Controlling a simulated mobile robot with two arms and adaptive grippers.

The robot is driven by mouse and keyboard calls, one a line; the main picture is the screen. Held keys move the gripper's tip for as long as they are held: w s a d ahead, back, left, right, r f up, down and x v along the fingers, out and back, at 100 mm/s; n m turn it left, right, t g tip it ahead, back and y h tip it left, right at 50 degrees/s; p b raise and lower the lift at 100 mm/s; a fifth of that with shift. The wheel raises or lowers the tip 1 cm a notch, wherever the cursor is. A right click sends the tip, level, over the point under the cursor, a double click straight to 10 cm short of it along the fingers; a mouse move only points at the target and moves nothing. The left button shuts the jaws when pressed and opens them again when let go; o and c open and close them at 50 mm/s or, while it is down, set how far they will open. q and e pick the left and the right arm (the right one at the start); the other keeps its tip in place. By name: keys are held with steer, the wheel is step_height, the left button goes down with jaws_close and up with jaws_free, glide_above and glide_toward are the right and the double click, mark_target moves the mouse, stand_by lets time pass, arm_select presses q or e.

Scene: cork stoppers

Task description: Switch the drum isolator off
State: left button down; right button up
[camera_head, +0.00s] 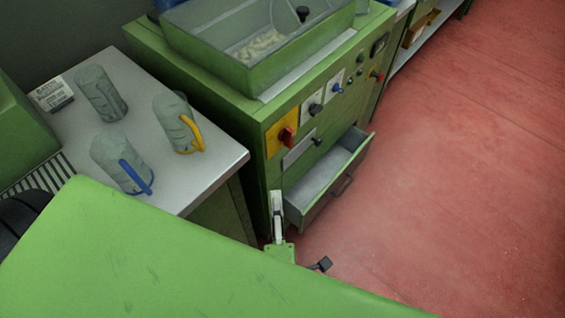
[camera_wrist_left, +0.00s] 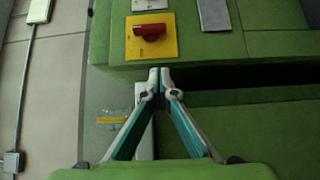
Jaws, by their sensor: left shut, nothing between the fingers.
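The drum isolator appears to be the red rotary knob (camera_head: 286,135) on a yellow plate (camera_head: 273,143), on the front of the green machine at its left end. In the left wrist view the red knob (camera_wrist_left: 150,33) is upper centre, its grip lying roughly level across the yellow plate (camera_wrist_left: 134,49). My left gripper (camera_head: 276,194) is below the knob in the head view, beside the open drawer. In the left wrist view its fingertips (camera_wrist_left: 160,73) are together, empty, below the plate and apart from the knob. My right gripper is not in view.
An open drawer (camera_head: 309,212) juts from the machine right of my left gripper. Other controls, including a blue knob (camera_head: 337,88), sit farther right. A bench (camera_head: 213,166) at left holds three grey jugs, such as one with a yellow handle (camera_head: 171,122). Red floor (camera_head: 450,170) is clear at right.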

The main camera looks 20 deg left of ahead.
arm_select(q)
steer(key=p, duration=0.2)
glide_toward(288, 137)
steer(key=w+a+f, duration=0.2)
steer(key=a+f, duration=0.1)
steer(key=a, duration=0.2)
steer(key=shift+w+d+p, duration=0.15)
steer(key=shift+w+d, duration=0.15)
steer(key=shift+w, duration=0.65)
steer(key=shift+w+d+p, duration=0.15)
steer(key=shift+w+d, duration=0.15)
steer(key=shift+w, duration=0.65)
